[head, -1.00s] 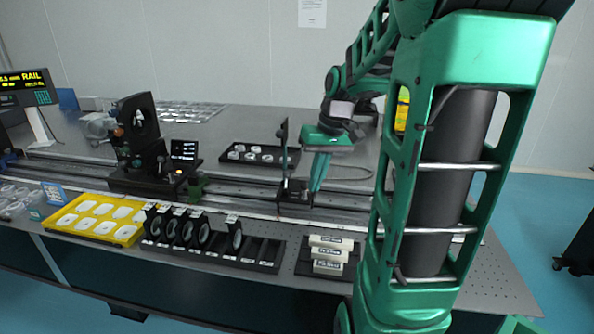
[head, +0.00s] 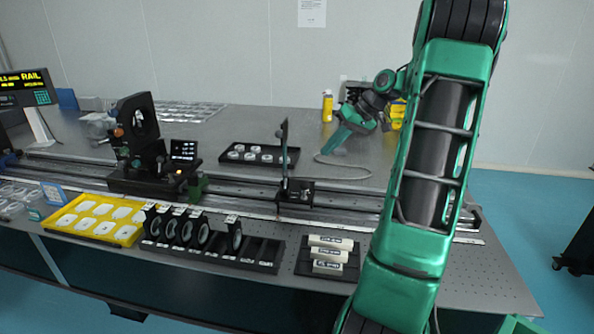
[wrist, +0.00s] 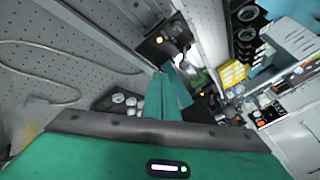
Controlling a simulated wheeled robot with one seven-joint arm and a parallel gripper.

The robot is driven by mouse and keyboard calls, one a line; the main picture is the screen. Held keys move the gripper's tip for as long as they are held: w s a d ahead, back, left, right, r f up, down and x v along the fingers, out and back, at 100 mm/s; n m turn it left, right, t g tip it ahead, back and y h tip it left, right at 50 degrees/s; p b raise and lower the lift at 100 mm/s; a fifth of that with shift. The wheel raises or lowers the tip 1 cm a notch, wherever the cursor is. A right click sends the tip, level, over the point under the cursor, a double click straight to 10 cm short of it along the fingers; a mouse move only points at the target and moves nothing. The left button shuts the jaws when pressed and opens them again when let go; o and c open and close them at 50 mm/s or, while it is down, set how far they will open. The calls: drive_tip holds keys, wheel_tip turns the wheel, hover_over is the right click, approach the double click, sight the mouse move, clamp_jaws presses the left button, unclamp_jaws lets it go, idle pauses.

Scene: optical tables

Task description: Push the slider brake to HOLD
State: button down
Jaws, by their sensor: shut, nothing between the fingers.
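The slider (head: 297,192) is a small black carriage on the long rail, with a thin upright plate at its left side. Its brake and any HOLD marking are too small to make out in the head view. A black block with a small bright spot (wrist: 157,42), which looks like this slider, shows in the wrist view. My gripper (head: 326,150) is shut and empty, tilted down to the left. It is above the table behind the rail, apart from the slider. Its closed green fingers also show in the wrist view (wrist: 165,92).
A black tray of round parts (head: 259,155) lies behind the rail, left of my gripper. A loose cable (head: 345,178) lies on the table beneath it. A black optical mount (head: 150,150) stands further left on the rail. Stacked pale blocks (head: 330,255) sit at the front.

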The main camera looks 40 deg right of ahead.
sight(286, 180)
drive_tip(key=x, duration=1)
drive_tip(key=shift+w+a+r, duration=0.1)
drive_tip(key=shift+w+a, duration=0.05)
drive_tip(key=shift+a, duration=0.4)
drive_tip(key=shift+w+a, duration=0.15)
drive_tip(key=shift+a, duration=0.4)
drive_tip(key=shift+w+a+r, duration=0.1)
drive_tip(key=shift+w+a, duration=0.15)
drive_tip(key=shift+a, duration=0.55)
drive_tip(key=shift+s+d, duration=0.1)
